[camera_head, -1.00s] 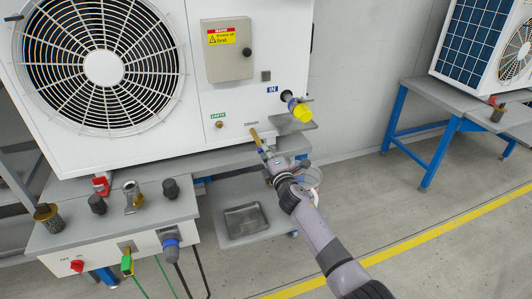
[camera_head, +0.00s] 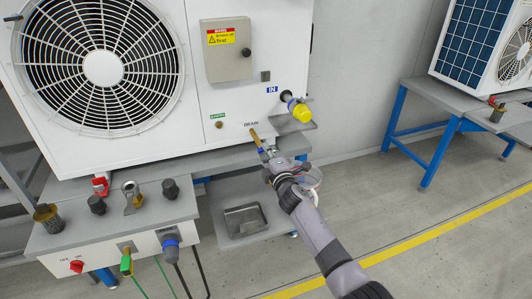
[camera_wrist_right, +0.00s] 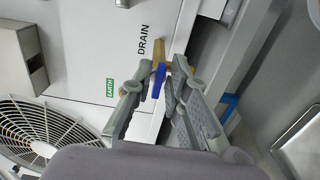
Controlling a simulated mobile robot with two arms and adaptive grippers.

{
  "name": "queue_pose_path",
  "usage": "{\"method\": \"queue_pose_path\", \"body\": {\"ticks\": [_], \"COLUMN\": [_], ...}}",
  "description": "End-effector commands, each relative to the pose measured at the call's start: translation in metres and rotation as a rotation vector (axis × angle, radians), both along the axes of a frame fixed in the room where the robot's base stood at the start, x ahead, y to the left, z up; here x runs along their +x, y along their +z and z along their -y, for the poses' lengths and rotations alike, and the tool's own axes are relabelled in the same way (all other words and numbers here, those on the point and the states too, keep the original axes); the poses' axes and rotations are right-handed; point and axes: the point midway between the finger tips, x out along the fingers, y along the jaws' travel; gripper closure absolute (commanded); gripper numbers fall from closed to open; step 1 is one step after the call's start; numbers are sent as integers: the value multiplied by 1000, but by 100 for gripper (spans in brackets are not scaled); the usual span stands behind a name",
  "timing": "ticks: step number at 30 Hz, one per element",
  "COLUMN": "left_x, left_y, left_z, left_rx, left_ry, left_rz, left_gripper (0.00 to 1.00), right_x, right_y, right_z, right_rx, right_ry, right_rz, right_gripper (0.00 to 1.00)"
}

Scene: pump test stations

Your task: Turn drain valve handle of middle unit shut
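The drain valve (camera_head: 255,138) is a brass fitting low on the front of the white middle unit (camera_head: 190,60), beside the DRAIN label. Its blue handle (camera_wrist_right: 159,78) shows in the right wrist view, in line with the brass body (camera_wrist_right: 159,52). My right gripper (camera_wrist_right: 163,66) has its two fingers apart, one on each side of the blue handle. In the head view the right gripper (camera_head: 268,154) covers most of the handle. My left gripper is not in view.
A yellow-ended valve (camera_head: 300,110) sticks out at the IN port, above and right of the drain. A metal tray (camera_head: 245,220) lies on a lower shelf. Clear floor lies to the right.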

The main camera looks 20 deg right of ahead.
Motion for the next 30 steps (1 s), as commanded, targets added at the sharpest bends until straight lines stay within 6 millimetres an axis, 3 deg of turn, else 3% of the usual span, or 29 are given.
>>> {"method": "queue_pose_path", "body": {"ticks": [4,17,30], "left_x": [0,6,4], "left_y": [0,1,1], "left_z": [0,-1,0], "left_rx": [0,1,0], "left_ry": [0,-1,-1], "left_rz": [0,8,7], "left_gripper": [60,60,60], "right_x": [0,-10,-88], "right_y": [0,0,-1], "right_z": [0,1,2], "right_rx": [-2,-6,-3], "right_ry": [1,1,2], "right_rz": [0,1,-1], "right_gripper": [73,73,73]}}
